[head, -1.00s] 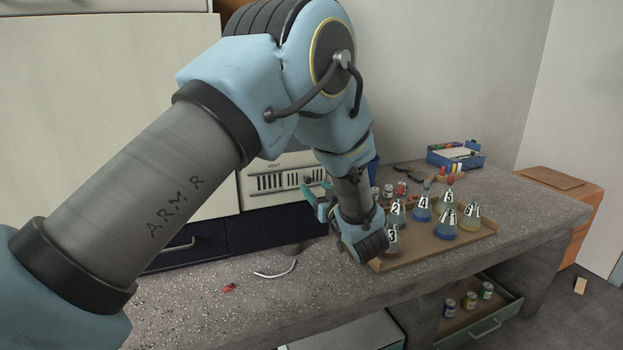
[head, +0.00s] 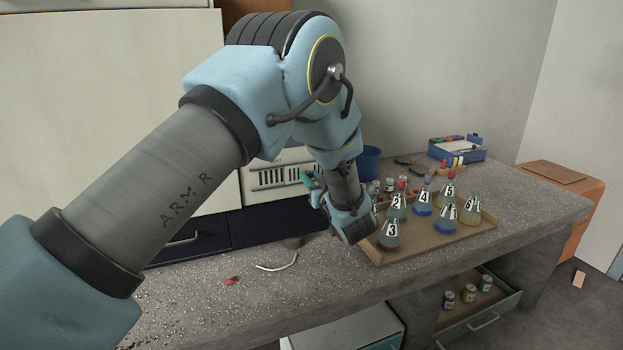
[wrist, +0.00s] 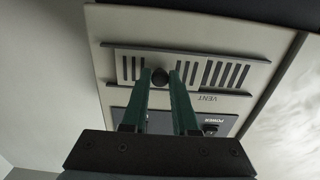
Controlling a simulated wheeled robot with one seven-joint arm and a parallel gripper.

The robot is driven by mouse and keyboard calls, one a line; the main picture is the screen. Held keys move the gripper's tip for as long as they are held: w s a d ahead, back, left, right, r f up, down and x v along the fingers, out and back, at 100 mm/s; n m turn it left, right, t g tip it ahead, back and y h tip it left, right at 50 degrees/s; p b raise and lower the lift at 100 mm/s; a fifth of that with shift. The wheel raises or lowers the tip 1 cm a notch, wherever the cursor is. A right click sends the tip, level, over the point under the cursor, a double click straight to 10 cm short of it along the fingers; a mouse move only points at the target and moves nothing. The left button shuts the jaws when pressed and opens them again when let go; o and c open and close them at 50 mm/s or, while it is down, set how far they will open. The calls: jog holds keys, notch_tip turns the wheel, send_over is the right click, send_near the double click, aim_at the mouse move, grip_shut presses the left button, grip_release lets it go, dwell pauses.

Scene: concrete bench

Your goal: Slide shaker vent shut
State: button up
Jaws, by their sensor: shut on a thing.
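Dark slots show on both sides of the knob. In the head view the vent (head: 270,177) shows left of my gripper (head: 313,184), which hides the knob and the panel's right part.
A wooden tray (head: 440,250) with several numbered flasks stands close to the right of my wrist. A blue cup (head: 368,160) and a blue box (head: 457,149) are behind. A white cord (head: 277,266) and a small red thing (head: 231,281) lie on the bench's left part.

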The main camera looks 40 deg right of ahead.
grip_shut()
jog(key=shift+a, duration=0.1)
dwell(0.8)
